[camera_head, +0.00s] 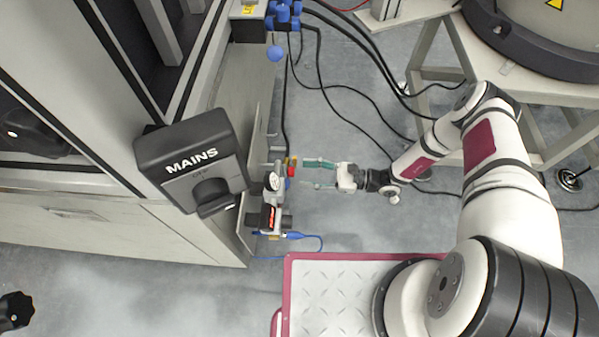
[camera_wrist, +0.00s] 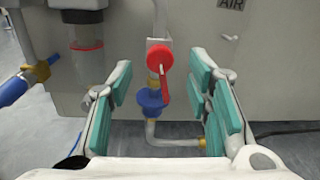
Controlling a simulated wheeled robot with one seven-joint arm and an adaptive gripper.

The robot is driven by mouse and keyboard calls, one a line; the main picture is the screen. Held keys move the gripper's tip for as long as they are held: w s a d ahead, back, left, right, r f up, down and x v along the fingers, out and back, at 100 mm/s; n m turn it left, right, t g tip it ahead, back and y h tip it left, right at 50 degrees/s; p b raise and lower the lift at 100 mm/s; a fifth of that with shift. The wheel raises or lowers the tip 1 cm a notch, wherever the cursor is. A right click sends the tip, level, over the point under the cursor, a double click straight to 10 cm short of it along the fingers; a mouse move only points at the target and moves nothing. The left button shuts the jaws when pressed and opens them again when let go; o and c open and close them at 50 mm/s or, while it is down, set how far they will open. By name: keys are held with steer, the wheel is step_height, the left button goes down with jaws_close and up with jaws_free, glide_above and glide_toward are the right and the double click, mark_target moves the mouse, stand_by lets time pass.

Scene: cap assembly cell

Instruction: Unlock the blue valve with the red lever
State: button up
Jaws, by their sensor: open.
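The blue valve (camera_wrist: 152,103) sits on a pipe on the cabinet side, between brass fittings, in the wrist view. The red lever (camera_wrist: 164,88) hangs down from a round red hub (camera_wrist: 159,56) just above and in front of the valve. In the head view a small red part (camera_head: 292,171) shows beside the fittings. My gripper (camera_wrist: 162,105) is open, with its green-padded fingers apart on the left and right of the lever and valve. No finger visibly touches the lever. In the head view my gripper (camera_head: 318,174) reaches left toward the fittings.
A clear filter bowl with a red band (camera_wrist: 88,45) hangs left of the valve, near a blue hose (camera_wrist: 14,88). An L-shaped pipe (camera_wrist: 175,142) runs below. A MAINS switch box (camera_head: 193,160) stands on the cabinet corner. Black cables (camera_head: 345,85) lie on the floor.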

mark_target(291, 174)
steer(key=shift+w+a, duration=0.15)
steer(key=shift+a, duration=1.5)
jaws_close()
